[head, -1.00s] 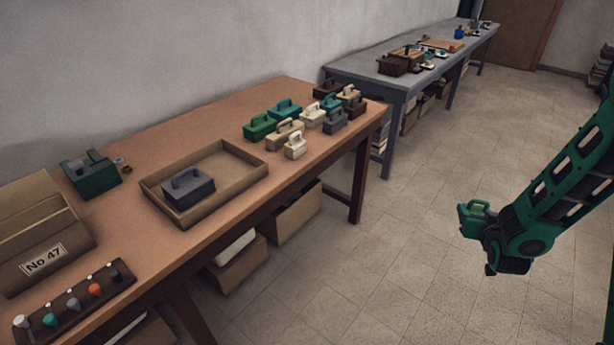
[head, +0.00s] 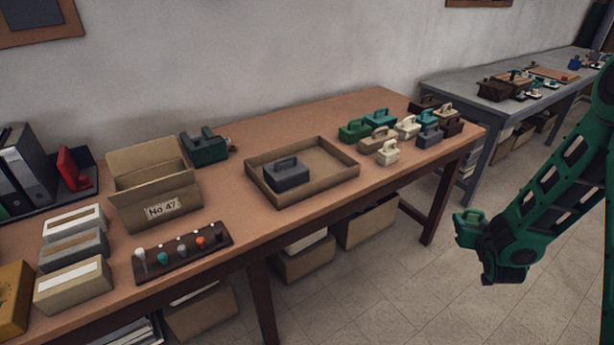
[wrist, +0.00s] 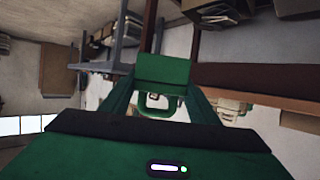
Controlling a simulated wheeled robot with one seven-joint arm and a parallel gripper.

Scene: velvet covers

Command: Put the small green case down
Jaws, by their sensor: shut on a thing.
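The small green case (head: 468,228) with its looped handle is held at the end of my green arm, out over the floor to the right of the brown table (head: 225,205). My gripper (head: 482,236) is shut on it. In the wrist view the green case (wrist: 163,70) sits between my fingers, its handle towards the camera. A shallow cardboard tray (head: 262,195) on the table holds one dark grey case (head: 287,173) in its left part; its right part is empty. Several other cases, among them a larger green one (head: 354,131), stand in a group at the table's right end.
An open box marked No 47 (head: 165,208), a rack of coloured knobs (head: 182,253) and a dark green tape dispenser (head: 205,148) stand left of the tray. Boxes (head: 366,222) sit underneath. A grey table (head: 455,105) stands behind at the right.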

